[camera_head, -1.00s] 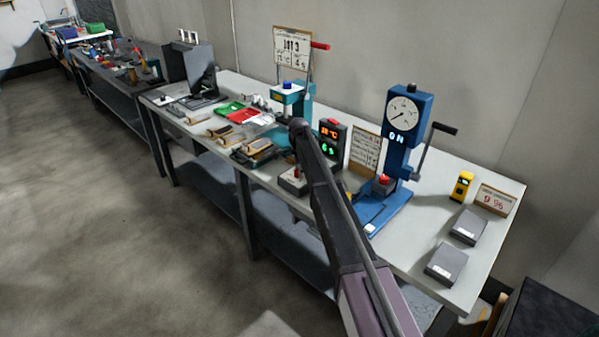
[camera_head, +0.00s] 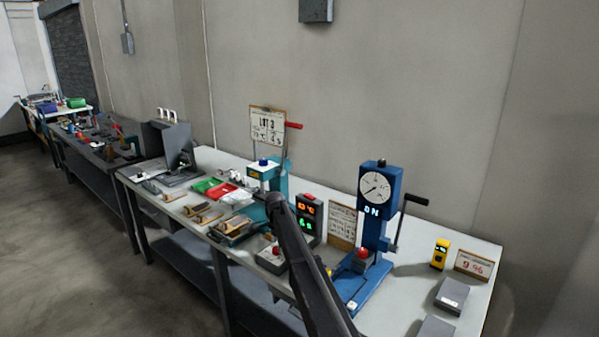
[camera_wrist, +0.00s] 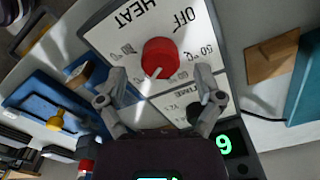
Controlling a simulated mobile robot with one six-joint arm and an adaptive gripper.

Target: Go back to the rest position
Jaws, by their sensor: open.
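My gripper (camera_wrist: 161,74) is open and empty in the wrist view. Its two fingers stand apart, to either side of a red knob (camera_wrist: 159,57) on a white control panel (camera_wrist: 117,35) marked HEAT and OFF. I cannot tell how far the fingertips are above the panel. In the head view my dark arm reaches up over the front of the bench, and the gripper is hidden. A grey box with a red knob (camera_head: 276,251) sits just left of the arm.
The bench (camera_head: 405,290) holds a blue press (camera_head: 376,220) with a dial, a teal press (camera_head: 264,174), a lit display (camera_head: 307,218), a yellow device (camera_head: 440,254) and grey boxes (camera_head: 451,297). Open floor (camera_head: 60,230) lies at left.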

